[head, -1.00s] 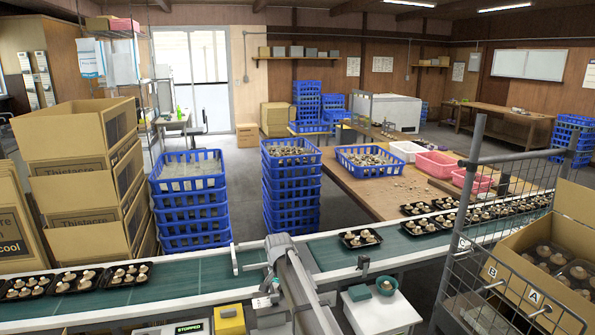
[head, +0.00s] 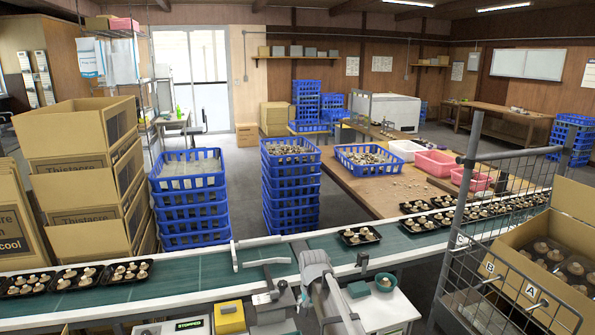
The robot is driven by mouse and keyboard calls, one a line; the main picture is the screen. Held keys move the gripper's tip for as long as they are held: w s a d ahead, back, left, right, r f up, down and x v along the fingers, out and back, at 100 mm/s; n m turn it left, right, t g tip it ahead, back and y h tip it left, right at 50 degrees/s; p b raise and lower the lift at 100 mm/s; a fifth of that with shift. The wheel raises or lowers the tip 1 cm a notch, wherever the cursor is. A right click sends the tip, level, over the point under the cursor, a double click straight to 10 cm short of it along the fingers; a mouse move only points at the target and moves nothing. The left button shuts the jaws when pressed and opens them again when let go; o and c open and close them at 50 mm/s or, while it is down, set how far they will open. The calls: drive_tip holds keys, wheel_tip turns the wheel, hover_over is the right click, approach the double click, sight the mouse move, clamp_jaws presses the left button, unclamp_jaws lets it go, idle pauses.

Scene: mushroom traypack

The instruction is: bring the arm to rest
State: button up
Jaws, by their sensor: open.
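My grey arm stands at the front middle of the head view, over the near edge of the green conveyor belt (head: 210,267). Its upper bend is near the belt's edge and a link runs down toward the bottom of the picture. I cannot make out the gripper's fingers; they are hidden or outside the view. No mushroom tray is seen held by the arm.
A mushroom tray (head: 342,239) sits on the belt behind my arm; several more lie at both ends. A white stand with a green bowl (head: 385,290) is close right of the arm. A wire cage (head: 470,225) and open carton (head: 520,285) stand farther right. The display (head: 188,325) reads STOPPED.

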drive_tip(key=s+d+n, duration=0.1)
drive_tip(key=s+d, duration=0.5)
drive_tip(key=s, duration=0.2)
drive_tip(key=s+d+f+n, duration=0.1)
drive_tip(key=s+d+n, duration=0.1)
drive_tip(key=s+d, duration=0.4)
drive_tip(key=s+b, duration=0.1)
drive_tip(key=s, duration=0.2)
drive_tip(key=shift+d, duration=0.35)
